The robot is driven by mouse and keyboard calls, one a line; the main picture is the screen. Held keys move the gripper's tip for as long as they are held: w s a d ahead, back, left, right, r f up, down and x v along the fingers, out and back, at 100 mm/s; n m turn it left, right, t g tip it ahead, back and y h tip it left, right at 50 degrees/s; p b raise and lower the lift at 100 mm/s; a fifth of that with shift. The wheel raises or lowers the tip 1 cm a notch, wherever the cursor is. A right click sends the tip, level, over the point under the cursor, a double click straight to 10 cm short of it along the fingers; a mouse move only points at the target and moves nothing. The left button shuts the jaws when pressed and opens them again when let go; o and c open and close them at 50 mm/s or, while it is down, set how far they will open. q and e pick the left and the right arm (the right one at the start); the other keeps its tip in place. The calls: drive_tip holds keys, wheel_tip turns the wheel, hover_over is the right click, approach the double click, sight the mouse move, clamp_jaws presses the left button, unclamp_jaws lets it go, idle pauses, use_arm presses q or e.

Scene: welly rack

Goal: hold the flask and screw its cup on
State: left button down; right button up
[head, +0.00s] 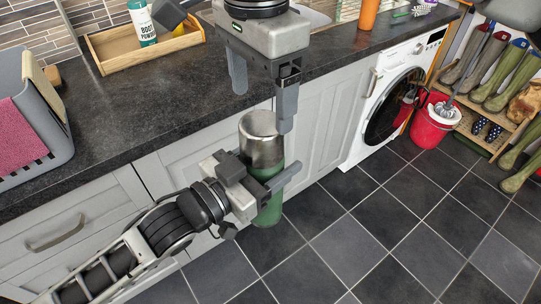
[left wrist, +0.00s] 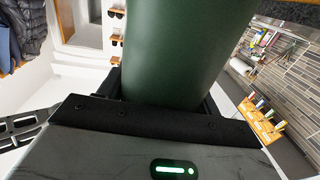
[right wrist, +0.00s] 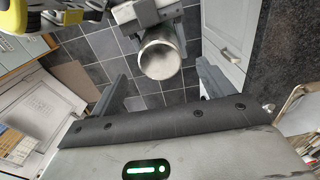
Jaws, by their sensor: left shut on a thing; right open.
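The flask has a green body (head: 268,207) and stands upright in the air in front of the cabinet doors. Its silver cup (head: 261,146) sits on top; I cannot tell how tightly. My left gripper (head: 258,182) is shut around the green body below the cup. The green body fills the middle of the left wrist view (left wrist: 180,50). My right gripper (head: 262,98) points down above the cup, open and empty. In the right wrist view the cup's round end (right wrist: 160,59) shows between and beyond the two fingers, apart from them.
The dark worktop (head: 130,110) and grey cabinets (head: 165,165) are close behind the flask. A grey basket (head: 45,125) and a wooden tray (head: 110,60) stand on the worktop. A washing machine (head: 390,95) and red bucket (head: 432,128) are to the right. The tiled floor (head: 400,230) is clear.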

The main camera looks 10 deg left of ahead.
sight(261, 123)
drive_tip(key=shift+f, duration=3.95)
drive_tip(key=c, duration=1)
drive_tip(key=shift+m, duration=0.8)
drive_tip(key=o, duration=1.1)
drive_tip(key=shift+c, duration=0.2)
drive_tip(key=shift+r, duration=2.3)
